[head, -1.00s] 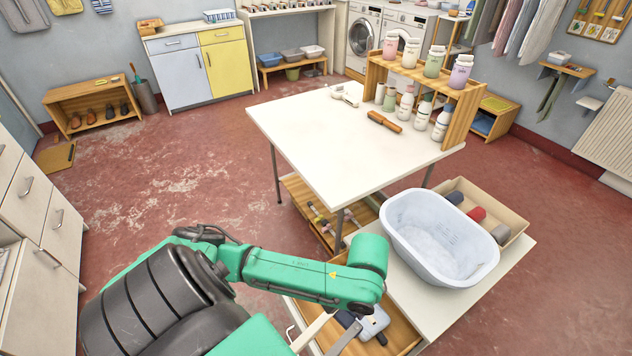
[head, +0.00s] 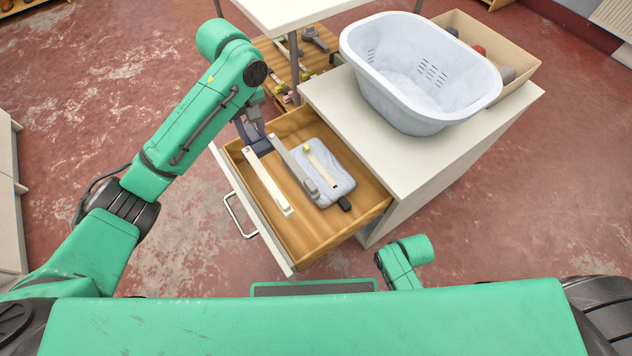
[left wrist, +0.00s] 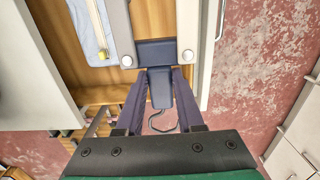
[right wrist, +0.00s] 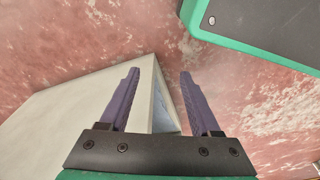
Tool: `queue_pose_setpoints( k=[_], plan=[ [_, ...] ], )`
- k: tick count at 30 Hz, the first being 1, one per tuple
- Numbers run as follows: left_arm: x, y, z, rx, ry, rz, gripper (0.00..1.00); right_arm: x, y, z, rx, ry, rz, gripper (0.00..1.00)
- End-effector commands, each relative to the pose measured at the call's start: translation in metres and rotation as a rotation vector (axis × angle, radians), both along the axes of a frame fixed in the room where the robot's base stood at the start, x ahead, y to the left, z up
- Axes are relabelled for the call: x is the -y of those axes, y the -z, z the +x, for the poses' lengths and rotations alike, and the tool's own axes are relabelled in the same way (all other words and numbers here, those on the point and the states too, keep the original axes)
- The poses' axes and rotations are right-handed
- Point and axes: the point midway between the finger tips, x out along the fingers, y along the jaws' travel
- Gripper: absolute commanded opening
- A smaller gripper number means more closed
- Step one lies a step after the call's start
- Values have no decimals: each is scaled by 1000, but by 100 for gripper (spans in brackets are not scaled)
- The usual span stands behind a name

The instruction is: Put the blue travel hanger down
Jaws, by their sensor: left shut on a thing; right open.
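The blue travel hanger has a dark blue middle and two folded arms, one cream (head: 266,182) and one grey (head: 290,163). My left gripper (left wrist: 159,78) is shut on its dark blue middle (left wrist: 158,92); a thin dark hook shows below. In the head view my left gripper (head: 255,130) is at the far end of the open wooden drawer (head: 314,228), with the hanger's arms over the drawer. I cannot tell whether they touch its floor. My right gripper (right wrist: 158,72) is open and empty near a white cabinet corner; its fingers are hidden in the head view.
A pale blue flat item (head: 338,172) with a light strip and dark end lies in the drawer beside the grey arm. The white cabinet (head: 440,155) carries a pale basin (head: 405,105) and a beige box (head: 527,72). The drawer's near end has bare wood.

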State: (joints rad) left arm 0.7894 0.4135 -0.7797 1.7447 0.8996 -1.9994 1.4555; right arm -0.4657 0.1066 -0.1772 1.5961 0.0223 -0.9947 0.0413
Motion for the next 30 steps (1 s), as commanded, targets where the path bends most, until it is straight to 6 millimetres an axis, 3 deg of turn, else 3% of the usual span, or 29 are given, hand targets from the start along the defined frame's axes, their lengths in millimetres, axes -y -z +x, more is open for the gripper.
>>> queue_pose_setpoints(
  k=[5, 8, 12, 15, 24, 28, 30],
  plan=[
    [0, 7, 0, -2, -1, 1, 0, -1, -7, 3, 3, -1, 2, 64],
    [-1, 36, -1, -4, 0, 4, 0, -7, -21, 12, 11, -5, 11, 64],
    [-1, 84, -1, -4, 1, 4, 0, -14, -57, 22, 21, -16, 28, 64],
    [-1, 108, -1, -1, 1, 3, 0, -17, -81, 23, 25, -23, 37, 64],
    [0, 159, -1, 1, 2, 0, 0, -21, -135, 16, 36, -40, 55, 64],
    [-1, 171, -1, 0, 2, 2, 0, -21, -148, 12, 39, -44, 59, 64],
    [0, 181, -1, 0, 2, 1, 0, -28, -140, 17, 71, -58, 77, 64]
  ],
)
